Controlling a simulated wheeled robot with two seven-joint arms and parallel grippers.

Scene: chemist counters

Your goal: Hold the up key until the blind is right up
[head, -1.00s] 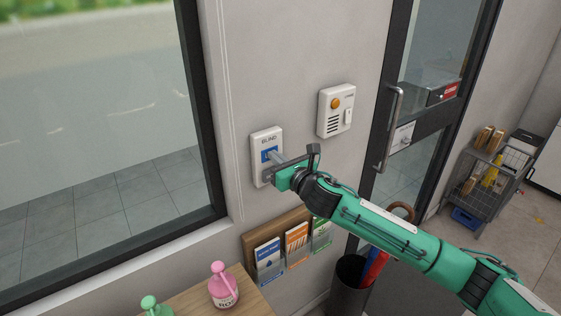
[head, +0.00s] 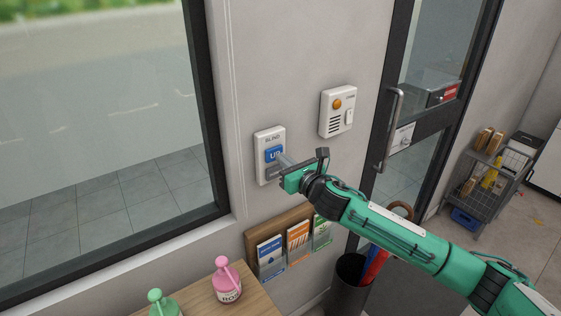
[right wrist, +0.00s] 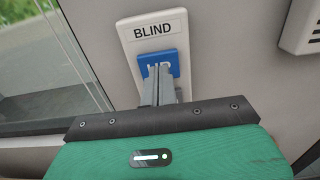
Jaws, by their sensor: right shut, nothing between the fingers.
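The white BLIND panel (head: 263,141) is on the wall between the window and the door. Its blue UP key (head: 273,154) shows clearly, with a grey key (head: 271,174) below it, partly behind my gripper. My right gripper (head: 283,158) is shut and empty, its fingertips close to the blue key's right side. In the right wrist view the fingers (right wrist: 159,72) overlap the blue key (right wrist: 172,60); I cannot tell whether they touch it. The window (head: 90,120) shows bare glass in the visible part; no blind is in view. My left gripper is not in view.
An intercom box (head: 337,111) with an orange button is right of the panel. A leaflet rack (head: 250,246) hangs below. A wooden top (head: 203,296) carries pink and green bottles. The door handle (head: 391,130) and an umbrella bin (head: 348,285) stand to the right.

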